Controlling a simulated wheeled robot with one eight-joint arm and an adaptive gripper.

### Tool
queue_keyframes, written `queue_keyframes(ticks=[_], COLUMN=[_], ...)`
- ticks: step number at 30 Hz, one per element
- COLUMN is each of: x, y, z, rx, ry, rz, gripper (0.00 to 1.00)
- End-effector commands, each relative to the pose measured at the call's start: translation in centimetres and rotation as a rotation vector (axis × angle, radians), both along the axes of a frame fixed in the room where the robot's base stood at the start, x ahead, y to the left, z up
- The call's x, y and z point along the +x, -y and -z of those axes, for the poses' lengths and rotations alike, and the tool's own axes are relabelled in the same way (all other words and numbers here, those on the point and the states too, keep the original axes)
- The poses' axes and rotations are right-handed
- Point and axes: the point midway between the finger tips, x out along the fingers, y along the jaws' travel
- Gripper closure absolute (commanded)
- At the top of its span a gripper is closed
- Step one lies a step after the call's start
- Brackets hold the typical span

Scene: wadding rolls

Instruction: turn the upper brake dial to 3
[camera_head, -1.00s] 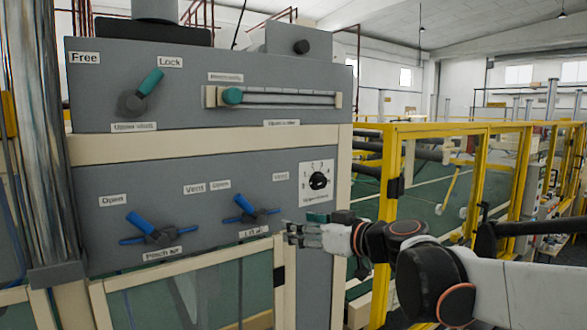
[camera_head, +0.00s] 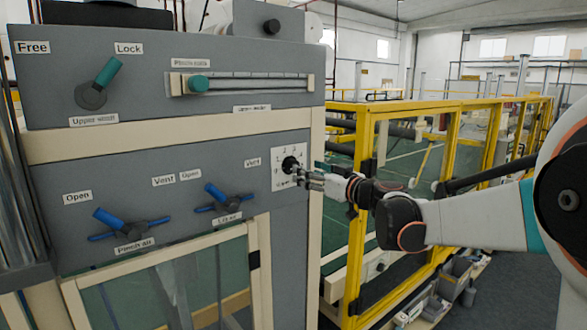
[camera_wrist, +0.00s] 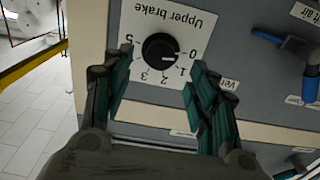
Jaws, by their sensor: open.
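The upper brake dial is a round black knob (camera_wrist: 160,50) on a white plate (camera_wrist: 142,22) with printed numbers. The wrist view shows the plate upside down. The knob's white mark appears to point towards the 0. In the head view my gripper (camera_head: 303,178) is right at the plate. I cannot tell whether it touches the knob.
Blue-handled valves, one at the left (camera_head: 124,224) and one at the middle (camera_head: 222,199), stick out left of the dial. The upper winch lever (camera_head: 100,84) and a slider (camera_head: 240,84) are above. A yellow guard frame (camera_head: 340,200) stands right of the panel.

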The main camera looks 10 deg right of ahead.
Motion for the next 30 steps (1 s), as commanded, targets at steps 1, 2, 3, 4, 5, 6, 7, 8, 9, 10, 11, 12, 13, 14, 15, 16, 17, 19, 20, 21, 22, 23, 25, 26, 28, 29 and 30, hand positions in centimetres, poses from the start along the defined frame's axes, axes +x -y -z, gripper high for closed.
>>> queue_keyframes(ticks=[1, 2, 3, 4, 5, 6, 7, 8, 9, 10, 11, 12, 13, 14, 15, 16, 17, 19, 20, 21, 22, 23, 25, 26, 28, 29, 30], x=[0.9, 1.4, 2.0, 2.5, 2.9, 3.4, 3.7, 4.0, 4.3, 4.5, 4.7, 4.8, 4.9, 5.0, 5.1, 5.1, 5.1, 5.1, 5.1, 5.1, 5.1, 5.1, 5.1, 5.1, 5.1, 5.1, 5.1], y=[-0.5, -0.8, -1.0, -1.2, -1.4, -1.6, -1.8, -1.9, -2.1, -2.1, -2.2, -2.3, -2.3, -2.4, -2.4, -2.4, -2.4, -2.4, -2.4, -2.4, -2.4, -2.4, -2.4, -2.4, -2.4, -2.4, -2.4], z=[-0.1, -0.1, -0.1, -0.1, -0.1, -0.1, -0.1, -0.1, 0.0, 0.0, 0.0, 0.0, 0.0, 0.0, 0.0, 0.0, 0.0, 0.0, 0.0, 0.0, 0.0, 0.0, 0.0, 0.0, 0.0, 0.0, 0.0], rx=[0.0, 0.0, 0.0, 0.0, 0.0, 0.0, 0.0, 0.0, 0.0, 0.0, 0.0, 0.0, 0.0, 0.0, 0.0, 0.0, 0.0, 0.0, 0.0, 0.0, 0.0, 0.0, 0.0, 0.0, 0.0, 0.0, 0.0], ry=[0.0, 0.0, 0.0, 0.0, 0.0, 0.0, 0.0, 0.0, 0.0, 0.0, 0.0, 0.0, 0.0, 0.0, 0.0, 0.0, 0.0, 0.0, 0.0, 0.0, 0.0, 0.0, 0.0, 0.0, 0.0, 0.0, 0.0], rz=[-0.002, -0.003, -0.003, -0.002, -0.001, -0.001, -0.002, -0.002, -0.002, -0.001, -0.001, 0.0, 0.0, 0.0, 0.0, 0.0, 0.0, 0.0, 0.0, 0.0, 0.0, 0.0, 0.0, 0.0, 0.0, 0.0, 0.0], gripper=[0.47, 0.47, 0.47, 0.47, 0.47, 0.47, 0.47, 0.47, 0.47, 0.47, 0.47, 0.47, 0.47, 0.47, 0.47, 0.47, 0.47, 0.47, 0.47, 0.47, 0.47, 0.51, 0.67, 0.74, 0.9, 0.91, 0.91])
